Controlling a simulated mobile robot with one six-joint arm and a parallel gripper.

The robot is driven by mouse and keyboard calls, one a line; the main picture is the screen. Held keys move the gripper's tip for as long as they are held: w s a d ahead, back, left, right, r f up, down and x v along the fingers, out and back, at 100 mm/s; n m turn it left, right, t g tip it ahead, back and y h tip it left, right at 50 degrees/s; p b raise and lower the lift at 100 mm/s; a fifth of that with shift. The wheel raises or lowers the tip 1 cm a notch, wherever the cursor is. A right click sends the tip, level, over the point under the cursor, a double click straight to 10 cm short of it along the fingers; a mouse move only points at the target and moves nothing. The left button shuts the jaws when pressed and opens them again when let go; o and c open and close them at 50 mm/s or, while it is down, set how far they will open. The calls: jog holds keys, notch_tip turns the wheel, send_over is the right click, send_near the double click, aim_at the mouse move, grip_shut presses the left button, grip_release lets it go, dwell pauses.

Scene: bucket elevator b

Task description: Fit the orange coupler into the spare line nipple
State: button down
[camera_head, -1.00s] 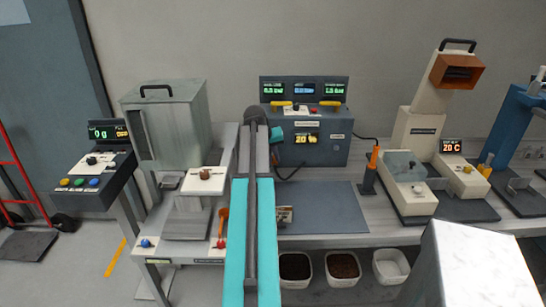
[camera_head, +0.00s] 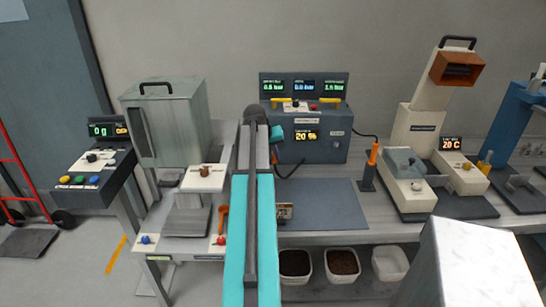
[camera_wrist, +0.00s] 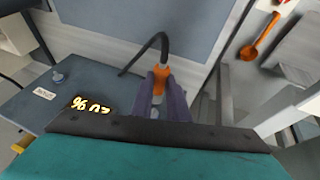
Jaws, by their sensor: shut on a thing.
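The orange coupler (camera_wrist: 160,77) shows in the wrist view at the end of a bent black hose (camera_wrist: 149,47). My gripper (camera_wrist: 164,88) has its purple fingers on both sides of the coupler and is shut on it. A small grey-blue fitting (camera_wrist: 59,77) stands beside a white label on the dark unit (camera_wrist: 30,110), left of my gripper and apart from the coupler. It may be the spare line nipple; the label is too small to read. In the head view my arm hides the fingers and the coupler.
The dark control unit (camera_head: 313,150) has lit displays and yellow handles. Bins (camera_head: 342,277) sit below.

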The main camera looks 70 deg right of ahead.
jog(key=shift+s+a+p, duration=0.15)
jog(key=shift+s+a, duration=0.1)
jog(key=shift+a, duration=0.35)
jog(key=shift+s+a+p, duration=0.1)
jog(key=shift+s+a, duration=0.15)
jog(key=shift+a, duration=0.4)
jog(key=shift+s+a+p, duration=0.15)
jog(key=shift+s+a, duration=0.1)
jog(key=shift+a, duration=0.35)
